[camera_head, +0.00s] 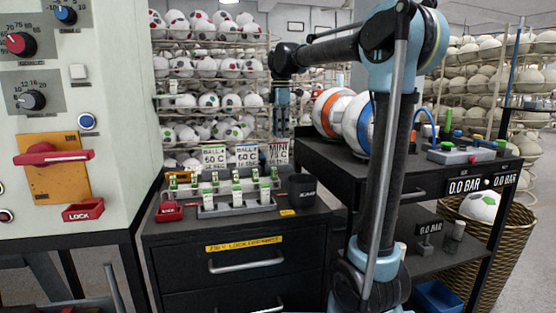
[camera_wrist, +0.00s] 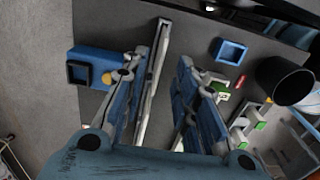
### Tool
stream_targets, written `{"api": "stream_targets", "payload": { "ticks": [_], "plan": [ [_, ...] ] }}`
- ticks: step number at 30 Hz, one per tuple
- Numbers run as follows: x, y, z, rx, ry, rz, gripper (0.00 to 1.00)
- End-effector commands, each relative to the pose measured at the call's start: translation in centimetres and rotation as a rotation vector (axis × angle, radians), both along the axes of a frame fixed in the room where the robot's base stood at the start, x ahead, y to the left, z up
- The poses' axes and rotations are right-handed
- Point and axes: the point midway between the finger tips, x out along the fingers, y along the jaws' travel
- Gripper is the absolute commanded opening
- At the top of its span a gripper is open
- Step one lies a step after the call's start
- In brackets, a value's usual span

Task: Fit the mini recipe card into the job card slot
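In the head view the mini recipe card (camera_head: 278,153) is a white card marked MINI. It stands upright at the right end of a row of cards on the cabinet. My gripper (camera_head: 282,123) points down just above and behind that card; its fingertips do not show clearly there. In the wrist view my gripper (camera_wrist: 158,75) is open, its blue fingers apart. A thin grey strip (camera_wrist: 158,50) runs between them; I cannot tell whether it is a card edge or a rail. I cannot make out the job card slot for certain.
Two other cards (camera_head: 214,157) (camera_head: 246,155) stand to the left of the mini card. A rack of green-topped pieces (camera_head: 238,207) and a black cup (camera_head: 302,190) are in front. A red box (camera_head: 169,212) lies at the left. A press panel (camera_head: 55,168) rises further left.

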Motion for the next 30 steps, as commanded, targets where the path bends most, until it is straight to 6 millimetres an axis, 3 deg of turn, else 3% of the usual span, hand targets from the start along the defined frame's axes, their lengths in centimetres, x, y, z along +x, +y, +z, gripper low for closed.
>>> {"api": "stream_targets", "payload": {
  "ticks": [3,9,16,24,30],
  "plan": [
    [0.0,0.1,-2.2,0.0,0.0,0.001,0.28],
    [-0.1,0.1,-4.8,0.0,0.0,0.001,0.28],
    [-0.1,0.3,-6.0,0.0,0.0,0.001,0.28],
    [-0.2,1.1,-9.5,0.0,0.0,0.001,0.28],
    [-0.2,1.0,-10.6,0.0,0.0,0.001,0.28]
  ]
}}
